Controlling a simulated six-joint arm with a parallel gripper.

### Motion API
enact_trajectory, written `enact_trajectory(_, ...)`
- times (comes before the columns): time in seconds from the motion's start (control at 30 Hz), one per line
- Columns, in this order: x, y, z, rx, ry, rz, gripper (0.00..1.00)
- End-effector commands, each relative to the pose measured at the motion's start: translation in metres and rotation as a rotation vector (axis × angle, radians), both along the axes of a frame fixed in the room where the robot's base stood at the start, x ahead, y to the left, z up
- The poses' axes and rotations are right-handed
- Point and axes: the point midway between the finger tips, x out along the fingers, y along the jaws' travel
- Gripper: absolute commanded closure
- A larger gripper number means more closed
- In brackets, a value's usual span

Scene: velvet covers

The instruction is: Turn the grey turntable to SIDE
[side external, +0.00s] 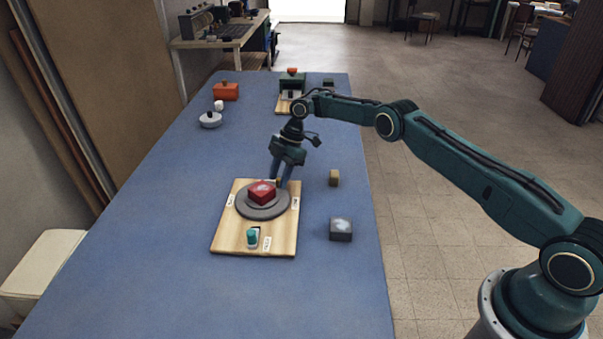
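The grey turntable (250,211) is a round disc on a light wooden board (228,243) near the middle of the blue table. A red block (261,194) with a pale patch on top sits on the disc. Small white labels stand on the board at left, right and front; their words are too small to read. A teal peg or knob (252,238) is at the board's front. My gripper (280,181) points down at the back right of the disc, close behind the red block. Whether it touches anything, and its finger gap, are unclear.
A dark grey block (341,230) and a small tan block (334,178) lie right of the board. A white lidded dish (210,120), an orange box (226,91) and a green device (292,82) stand at the back. The table's left and front are clear.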

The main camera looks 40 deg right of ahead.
Motion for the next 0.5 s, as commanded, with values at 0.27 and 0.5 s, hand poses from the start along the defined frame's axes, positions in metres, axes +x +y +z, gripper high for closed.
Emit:
enact_trajectory(0.27, -0.0008, 0.0003, 0.0007, 0.000, 0.001, -0.008, 0.64)
enact_trajectory(0.5, -0.0026, 0.0002, 0.0009, 0.000, 0.001, -0.033, 0.64)
